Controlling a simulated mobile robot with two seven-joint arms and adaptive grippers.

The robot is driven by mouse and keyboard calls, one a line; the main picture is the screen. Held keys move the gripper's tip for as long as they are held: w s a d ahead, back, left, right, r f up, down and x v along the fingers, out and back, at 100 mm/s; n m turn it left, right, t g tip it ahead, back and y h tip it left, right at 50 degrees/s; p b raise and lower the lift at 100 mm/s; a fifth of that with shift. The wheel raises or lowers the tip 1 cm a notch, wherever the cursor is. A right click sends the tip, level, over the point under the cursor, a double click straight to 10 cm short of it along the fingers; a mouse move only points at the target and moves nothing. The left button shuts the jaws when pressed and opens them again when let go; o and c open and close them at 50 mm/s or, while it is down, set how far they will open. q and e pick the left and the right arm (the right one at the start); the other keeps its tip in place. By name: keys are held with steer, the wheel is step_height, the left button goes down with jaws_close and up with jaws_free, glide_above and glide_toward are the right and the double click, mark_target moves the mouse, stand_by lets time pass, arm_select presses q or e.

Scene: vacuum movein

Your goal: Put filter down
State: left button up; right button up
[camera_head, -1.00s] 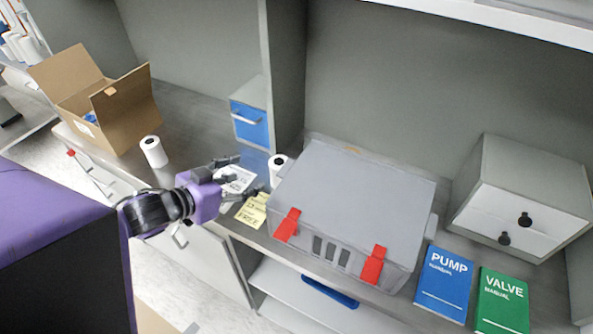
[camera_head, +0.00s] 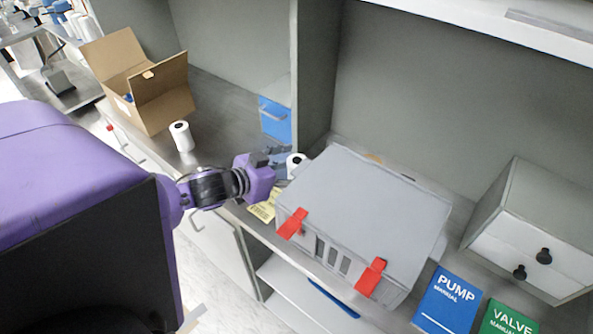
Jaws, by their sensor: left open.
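A white cylinder with a dark round centre, likely a filter (camera_head: 297,162), stands on the counter just left of the grey case. A similar white cylinder (camera_head: 181,137) stands near the cardboard box. My left gripper (camera_head: 286,162) is open, its dark fingers at the left side of the first cylinder. The fingers partly hide that cylinder's lower part, and I cannot tell whether they touch it. My right gripper is not in view.
The grey case (camera_head: 360,215) with red latches stands close to the right of my gripper. An open cardboard box (camera_head: 160,97) stands at the back left. A blue bin (camera_head: 274,120), a yellow note (camera_head: 263,207), a drawer unit (camera_head: 535,230) and two manuals are also there.

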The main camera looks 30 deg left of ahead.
arm_select(q)
steer(key=shift+x, duration=1)
steer(key=shift+s, duration=0.1)
steer(key=shift+c, duration=0.2)
steer(key=c, duration=1.4)
